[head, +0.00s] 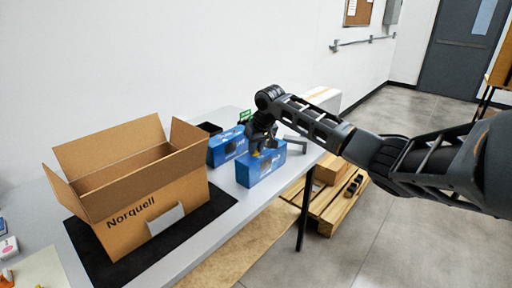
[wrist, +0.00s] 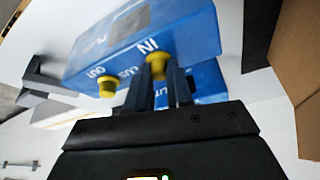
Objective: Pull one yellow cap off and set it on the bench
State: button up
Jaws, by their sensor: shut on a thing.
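A blue analyser box (head: 262,170) stands on the bench (head: 222,192) near its right end. In the wrist view its blue face (wrist: 195,40) carries two yellow caps. One yellow cap (wrist: 157,62), beside the "IN" label, is between the fingertips of my gripper (wrist: 160,78). The other yellow cap (wrist: 107,86), beside the "OUT" label, sits on the box to the left, untouched. My gripper is shut on the IN cap, which appears still at the box face; the fingers hide part of it. In the head view my gripper (head: 258,150) is over the box.
A second blue box (head: 226,146) stands just behind. An open cardboard box (head: 150,205) marked Norquell stands on a black mat (head: 215,208) to the left. A grey bracket-like piece (head: 298,142) is at the right. Bare bench shows between the mat and the blue boxes.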

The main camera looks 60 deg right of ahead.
grip_shut()
jog(key=shift+r+p, duration=0.4)
jog(key=shift+p, duration=0.05)
jog(key=shift+r+p, duration=2.3)
jog(key=shift+r, duration=0.15)
jog(key=shift+r+p, duration=0.35)
jog(key=shift+r, duration=0.7)
